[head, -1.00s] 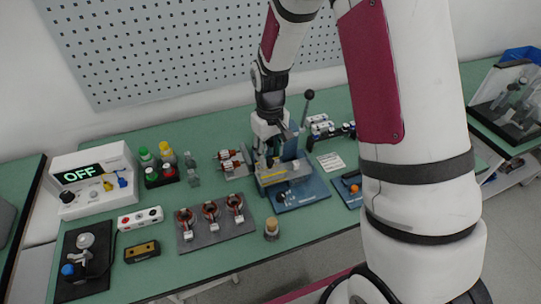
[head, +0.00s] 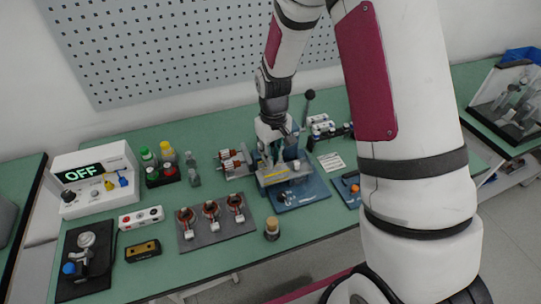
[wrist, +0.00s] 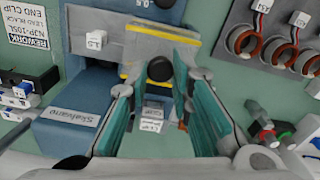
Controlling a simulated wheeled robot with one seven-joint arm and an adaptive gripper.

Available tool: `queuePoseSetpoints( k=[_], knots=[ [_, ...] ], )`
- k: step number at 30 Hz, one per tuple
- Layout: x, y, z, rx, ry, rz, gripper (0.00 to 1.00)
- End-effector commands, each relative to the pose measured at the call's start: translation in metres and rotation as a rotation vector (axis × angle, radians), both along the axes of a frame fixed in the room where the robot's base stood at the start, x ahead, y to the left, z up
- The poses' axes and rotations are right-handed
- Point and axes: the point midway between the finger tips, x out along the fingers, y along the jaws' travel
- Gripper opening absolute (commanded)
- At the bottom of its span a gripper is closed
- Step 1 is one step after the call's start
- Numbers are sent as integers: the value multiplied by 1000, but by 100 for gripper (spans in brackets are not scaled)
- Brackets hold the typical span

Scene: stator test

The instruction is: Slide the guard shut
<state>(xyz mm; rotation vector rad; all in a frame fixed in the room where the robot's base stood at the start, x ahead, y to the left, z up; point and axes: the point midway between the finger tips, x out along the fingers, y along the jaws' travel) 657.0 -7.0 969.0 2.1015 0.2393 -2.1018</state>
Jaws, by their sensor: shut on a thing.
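The guard is a grey, partly see-through panel with yellow edging (wrist: 165,34) on the blue test fixture (wrist: 72,125). In the head view the guard's yellow strip (head: 272,176) shows at the front of the fixture (head: 312,190). A round black knob (wrist: 160,68) stands out from the guard. My gripper (wrist: 157,78) has its two teal-padded fingers on either side of this knob and is shut on it. In the head view my gripper (head: 272,156) is low over the fixture, and its fingertips are hard to make out there.
A grey tray with several copper stators (head: 218,230) lies left of the fixture. A small jar (head: 272,229) stands in front. A black-knobbed lever (head: 309,95) rises behind. A white box reading OFF (head: 95,178) stands far left. Bare green bench lies at the front (head: 210,262).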

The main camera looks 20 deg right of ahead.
Motion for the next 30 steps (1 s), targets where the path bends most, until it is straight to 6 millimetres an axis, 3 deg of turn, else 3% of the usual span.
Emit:
queuePoseSetpoints(
  k=[6, 10, 15, 23, 24, 25, 26, 30],
  knots=[
    [1, -49, 0, -1, -1, -8, 0],
    [1, -70, 0, -1, -1, -5, 0],
    [0, -82, 0, -2, -1, -2, 0],
    [0, -83, 1, -4, -2, -3, 0],
    [0, -84, 1, -4, -2, -3, 29],
    [0, -84, 1, -4, -2, -4, 36],
    [0, -83, 1, -4, -2, -4, 41],
    [0, -82, 0, -3, -1, -3, 41]
  ],
)
